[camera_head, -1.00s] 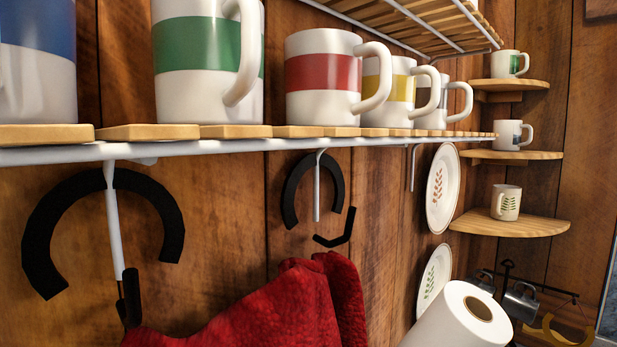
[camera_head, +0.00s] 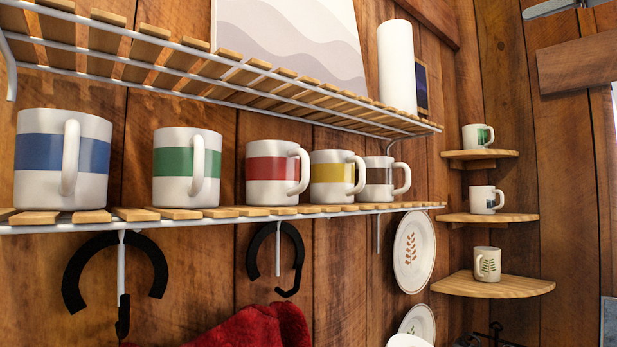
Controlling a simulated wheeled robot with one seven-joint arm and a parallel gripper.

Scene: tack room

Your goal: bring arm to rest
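My arm and gripper do not show in the head camera view, so the gripper's state is hidden. The view faces a wooden wall with a long slatted shelf (camera_head: 130,214) on white wire.
An upper slatted shelf (camera_head: 260,85) bears a white paper roll (camera_head: 397,65) and a picture panel (camera_head: 290,40). Black hooks (camera_head: 75,275) and a red cloth (camera_head: 255,328) hang below. Corner shelves (camera_head: 495,287) at right hold small mugs. A decorated plate (camera_head: 414,250) is on the wall.

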